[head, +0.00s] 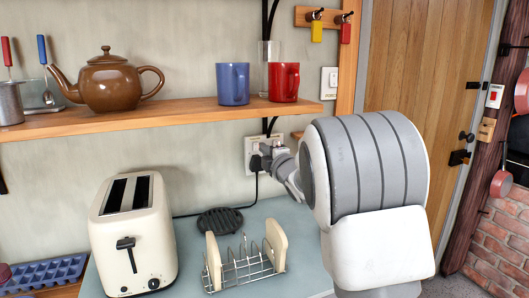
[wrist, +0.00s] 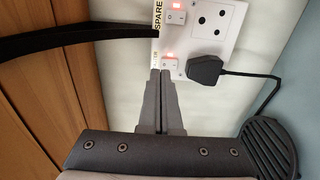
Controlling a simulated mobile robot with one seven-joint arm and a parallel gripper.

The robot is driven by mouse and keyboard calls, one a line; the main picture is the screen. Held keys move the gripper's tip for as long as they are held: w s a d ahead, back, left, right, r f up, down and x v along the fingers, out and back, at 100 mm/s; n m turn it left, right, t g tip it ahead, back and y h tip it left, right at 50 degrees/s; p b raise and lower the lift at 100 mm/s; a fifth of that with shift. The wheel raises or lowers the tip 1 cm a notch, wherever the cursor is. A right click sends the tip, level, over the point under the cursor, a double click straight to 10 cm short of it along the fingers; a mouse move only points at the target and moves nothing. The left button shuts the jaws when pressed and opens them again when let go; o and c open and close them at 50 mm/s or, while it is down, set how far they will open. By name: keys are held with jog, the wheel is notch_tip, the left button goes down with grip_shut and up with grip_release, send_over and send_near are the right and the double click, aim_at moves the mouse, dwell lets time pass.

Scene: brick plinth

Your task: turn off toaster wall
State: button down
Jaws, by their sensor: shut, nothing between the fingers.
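A white double wall socket (head: 249,142) is on the wall above the counter. In the wrist view the socket plate (wrist: 232,38) shows two rocker switches, an upper one (wrist: 175,17) marked SPARE and a lower one (wrist: 170,64) whose label is partly hidden. Both have a red light glowing. A black plug (wrist: 205,69) sits in the lower outlet beside the lower switch. My gripper (wrist: 161,73) is shut and empty, its fingertips at the lower switch's near edge; whether they touch is unclear. In the head view my gripper (head: 266,150) partly covers the socket. The cream toaster (head: 160,235) stands on the counter.
A wooden shelf (head: 180,118) above holds a brown teapot (head: 108,85), a blue mug (head: 232,84) and a red mug (head: 284,82). A toast rack (head: 243,268) and a dark round trivet (head: 219,220) lie on the counter below. A black cord hangs near the socket.

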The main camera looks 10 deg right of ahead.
jog(key=s+d, duration=0.2)
jog(key=s, duration=0.8)
jog(key=shift+w+d+p, duration=0.1)
jog(key=shift+w+p, duration=0.05)
jog(key=shift+p, duration=0.25)
